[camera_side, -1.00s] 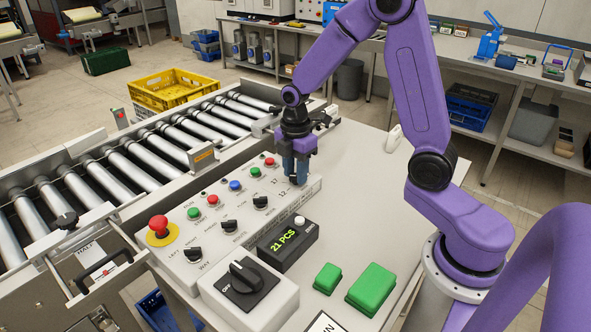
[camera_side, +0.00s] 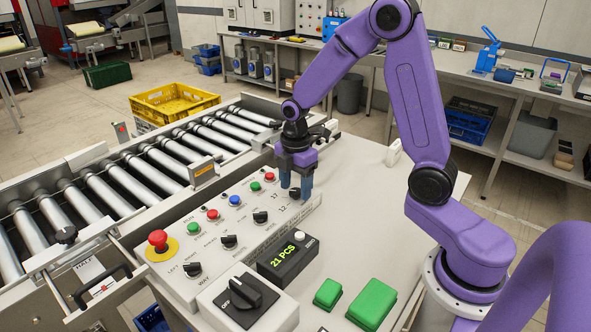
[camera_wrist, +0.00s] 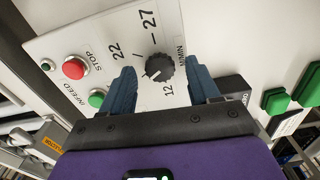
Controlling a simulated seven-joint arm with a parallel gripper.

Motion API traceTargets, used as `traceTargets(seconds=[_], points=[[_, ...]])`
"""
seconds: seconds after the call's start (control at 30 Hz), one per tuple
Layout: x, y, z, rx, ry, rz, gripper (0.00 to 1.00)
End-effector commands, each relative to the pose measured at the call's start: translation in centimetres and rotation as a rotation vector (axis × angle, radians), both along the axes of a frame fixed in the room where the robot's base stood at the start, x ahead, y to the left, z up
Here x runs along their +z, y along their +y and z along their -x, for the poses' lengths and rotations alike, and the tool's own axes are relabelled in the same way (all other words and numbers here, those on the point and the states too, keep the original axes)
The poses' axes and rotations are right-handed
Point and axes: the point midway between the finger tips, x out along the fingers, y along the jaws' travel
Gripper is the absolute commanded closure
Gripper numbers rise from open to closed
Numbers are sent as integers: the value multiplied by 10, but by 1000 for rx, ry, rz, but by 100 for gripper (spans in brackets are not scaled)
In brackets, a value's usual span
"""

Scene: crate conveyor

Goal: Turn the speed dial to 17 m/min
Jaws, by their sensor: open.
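The panel also carries a red emergency button (camera_side: 158,240), coloured push buttons and several small black knobs. A counter display (camera_side: 288,258), a large rotary switch (camera_side: 240,292) and two green blocks (camera_side: 371,304) stand nearby. The roller conveyor (camera_side: 130,180) runs behind the panel.

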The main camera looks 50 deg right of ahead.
Motion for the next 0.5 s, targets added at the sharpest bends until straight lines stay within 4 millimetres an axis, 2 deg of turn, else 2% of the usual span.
traceTargets(seconds=[0.17,0.5], points=[[20,0,-1,0,-5,-1,39],[91,0,-1,0,-8,0,39]])
